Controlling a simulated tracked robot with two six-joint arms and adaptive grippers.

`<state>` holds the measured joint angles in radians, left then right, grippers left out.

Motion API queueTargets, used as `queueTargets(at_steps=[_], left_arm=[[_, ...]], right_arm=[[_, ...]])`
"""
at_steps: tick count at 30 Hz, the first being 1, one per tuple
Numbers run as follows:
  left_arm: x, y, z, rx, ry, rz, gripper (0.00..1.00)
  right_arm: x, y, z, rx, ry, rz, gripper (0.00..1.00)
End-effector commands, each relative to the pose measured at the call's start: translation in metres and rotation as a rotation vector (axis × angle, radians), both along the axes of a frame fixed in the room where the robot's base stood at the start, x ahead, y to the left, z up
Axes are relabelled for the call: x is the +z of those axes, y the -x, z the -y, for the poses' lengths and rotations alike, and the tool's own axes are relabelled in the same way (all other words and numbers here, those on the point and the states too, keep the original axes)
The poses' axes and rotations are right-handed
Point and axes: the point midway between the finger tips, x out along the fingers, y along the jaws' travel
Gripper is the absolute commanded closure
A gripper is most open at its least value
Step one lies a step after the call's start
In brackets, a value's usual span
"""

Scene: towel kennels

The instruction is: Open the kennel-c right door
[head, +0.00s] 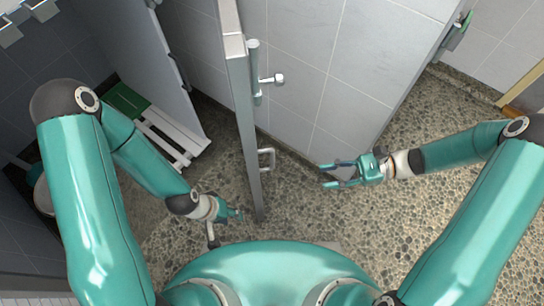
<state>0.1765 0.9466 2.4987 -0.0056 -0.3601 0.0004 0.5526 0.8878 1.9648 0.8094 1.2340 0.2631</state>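A tall grey door (246,130) stands nearly edge-on to me in the middle of the head view; I cannot read any label that marks it as a kennel-c door. Its right face carries a metal bolt with a knob (272,79) and, lower down, a D-shaped pull handle (266,160). My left gripper (239,213) is just left of the door's lower end; its fingers are too small to judge. My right gripper (323,174) is open and empty, its fingers pointing left towards the pull handle, with a clear gap between.
A large tiled panel (335,75) stands behind the door on the right, with a green latch (459,31) near its far edge. Left of the door are another grey panel (135,50) and a white slatted platform with a green patch (170,135). Pebbled floor (430,135) is clear at right.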

Motion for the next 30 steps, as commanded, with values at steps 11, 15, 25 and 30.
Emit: queueTargets(at_steps=[11,15,25,30], left_arm=[[-0.003,0.0,0.0,0.0,0.0,0.0,0.6],[-0.007,0.0,0.0,0.0,0.0,0.0,0.6],[-0.02,0.0,0.0,0.0,0.0,0.0,0.6],[-0.026,0.0,0.0,0.0,0.0,0.0,0.6]], right_arm=[[0.041,-0.027,0.008,-0.103,-0.181,-0.021,0.64],[0.04,-0.026,-0.015,-0.099,-0.18,-0.023,0.64],[0.039,-0.026,-0.087,-0.096,-0.178,-0.021,0.64],[0.039,-0.026,-0.119,-0.097,-0.178,-0.021,0.64]])
